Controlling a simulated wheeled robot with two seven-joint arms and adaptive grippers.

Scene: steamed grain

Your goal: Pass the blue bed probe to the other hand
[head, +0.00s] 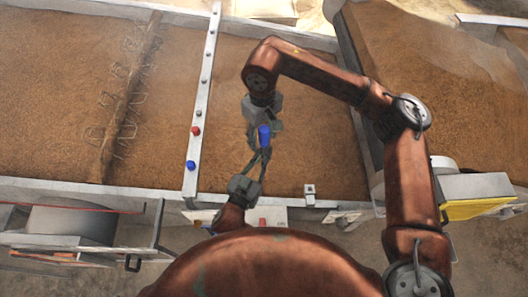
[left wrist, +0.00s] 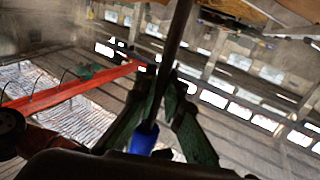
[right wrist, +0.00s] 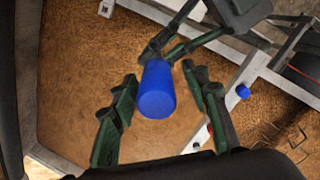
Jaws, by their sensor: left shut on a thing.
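The blue bed probe (head: 264,136) has a blue handle end that stands up over the grain in the head view. My left gripper (head: 262,156) is shut on the probe just below this end. In the left wrist view the blue end (left wrist: 144,138) lies between the left fingers, with a dark shaft running up from them. My right gripper (head: 266,125) reaches down from the far side. In the right wrist view the blue end (right wrist: 157,92) sits between its open fingers, with a gap on both sides. The left fingers show behind it.
A white bar (head: 206,95) with grey, red and blue knobs crosses the brown grain bed (head: 322,150) left of the grippers. Wire loops (head: 118,95) lie on the grain farther left. The bed's near metal edge (head: 330,203) runs below the grippers. Grain right of them is clear.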

